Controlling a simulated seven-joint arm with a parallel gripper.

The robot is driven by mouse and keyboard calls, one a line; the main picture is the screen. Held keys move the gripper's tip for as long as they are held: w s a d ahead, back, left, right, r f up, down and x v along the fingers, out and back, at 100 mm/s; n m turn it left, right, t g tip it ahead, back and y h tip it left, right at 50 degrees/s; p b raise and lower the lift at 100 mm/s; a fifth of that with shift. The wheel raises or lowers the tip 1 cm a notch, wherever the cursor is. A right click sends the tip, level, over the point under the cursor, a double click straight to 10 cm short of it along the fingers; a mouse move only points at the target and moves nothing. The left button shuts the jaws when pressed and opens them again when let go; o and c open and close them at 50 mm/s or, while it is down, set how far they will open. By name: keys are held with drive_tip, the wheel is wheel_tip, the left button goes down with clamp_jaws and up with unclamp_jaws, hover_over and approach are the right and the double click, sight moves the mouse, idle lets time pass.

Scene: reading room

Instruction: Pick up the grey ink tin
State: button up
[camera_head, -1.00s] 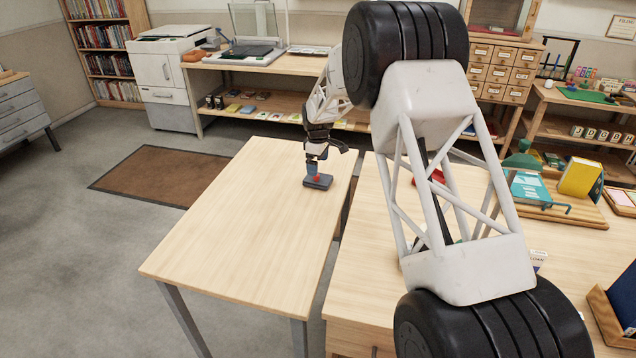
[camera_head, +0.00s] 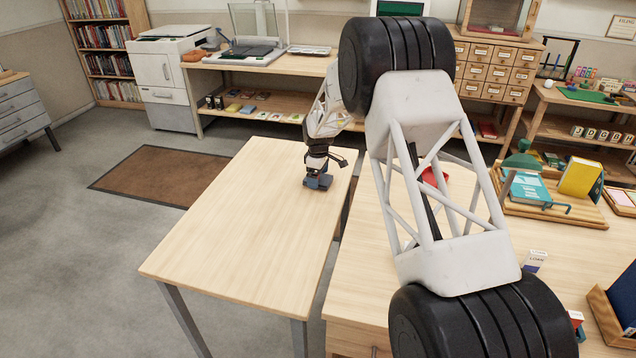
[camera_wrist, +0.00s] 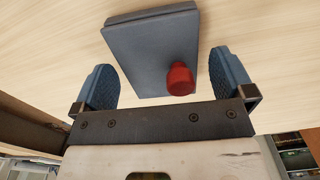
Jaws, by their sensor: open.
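The grey ink tin (camera_wrist: 148,55) is a flat grey box with a red knob (camera_wrist: 180,79) on its near right corner. It lies on the pale wooden table, and in the head view the tin (camera_head: 326,182) shows only in part below my gripper (camera_head: 317,183). In the wrist view my gripper (camera_wrist: 164,82) is open. One blue pad is on the left of the tin and the other is on the right, beside the red knob. Both pads look apart from the tin. The far end of the tin reaches beyond the pads.
The table (camera_head: 235,230) is otherwise bare, with free room left of and in front of the tin. A second desk (camera_head: 365,290) stands to the right, with a book stand (camera_head: 560,212) on it. My arm hides part of that desk.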

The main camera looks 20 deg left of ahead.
drive_tip(key=shift+f, duration=0.35)
idle(0.3)
drive_tip(key=c, duration=1.2)
